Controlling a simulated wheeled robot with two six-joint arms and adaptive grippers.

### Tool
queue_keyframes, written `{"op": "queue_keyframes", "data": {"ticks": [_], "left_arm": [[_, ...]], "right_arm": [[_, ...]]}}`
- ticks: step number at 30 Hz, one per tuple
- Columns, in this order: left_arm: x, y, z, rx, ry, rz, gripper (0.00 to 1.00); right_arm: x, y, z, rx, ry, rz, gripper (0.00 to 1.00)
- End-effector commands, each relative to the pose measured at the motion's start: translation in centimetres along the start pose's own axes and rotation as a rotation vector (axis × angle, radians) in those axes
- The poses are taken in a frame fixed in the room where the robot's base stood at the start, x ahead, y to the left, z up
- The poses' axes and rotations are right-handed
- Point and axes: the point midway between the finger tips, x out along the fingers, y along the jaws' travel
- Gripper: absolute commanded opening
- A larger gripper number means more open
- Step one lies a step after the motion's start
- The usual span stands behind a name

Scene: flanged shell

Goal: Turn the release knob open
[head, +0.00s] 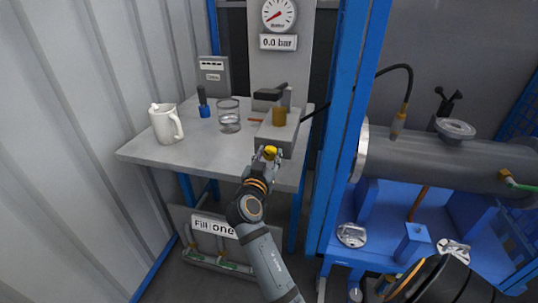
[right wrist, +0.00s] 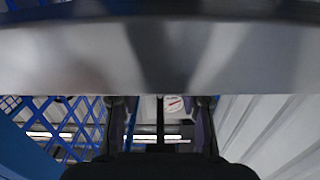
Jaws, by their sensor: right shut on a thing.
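The release knob, a small yellow piece (head: 270,151), sits at the front face of a grey block (head: 278,136) on the bench's front edge. My right gripper (head: 267,155) reaches up from below and is shut on the yellow knob, its fingers largely covering it. In the right wrist view two dark fingers show at either side of the centre, but the knob cannot be made out there. A dial gauge (head: 279,14) with a red needle stands above a "0.0 bar" label (head: 278,42). My left gripper is not in view.
The grey bench (head: 160,152) holds a white jug (head: 166,123), a glass beaker (head: 229,115) and a blue-based tool (head: 204,108). A blue post (head: 345,130) stands right of the bench. A grey cylindrical shell (head: 440,160) lies beyond it on a blue stand.

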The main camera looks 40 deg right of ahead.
Motion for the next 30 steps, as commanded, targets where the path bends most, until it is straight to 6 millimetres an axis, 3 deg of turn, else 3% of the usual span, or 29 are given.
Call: {"op": "queue_keyframes", "data": {"ticks": [13, 30], "left_arm": [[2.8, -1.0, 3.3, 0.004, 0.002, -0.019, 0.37], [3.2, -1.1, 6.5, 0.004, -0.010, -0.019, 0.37]], "right_arm": [[0.0, -0.2, -0.2, -0.405, 0.000, 0.000, 0.08], [0.0, -0.4, 0.0, -0.771, 0.001, -0.001, 0.08]]}}
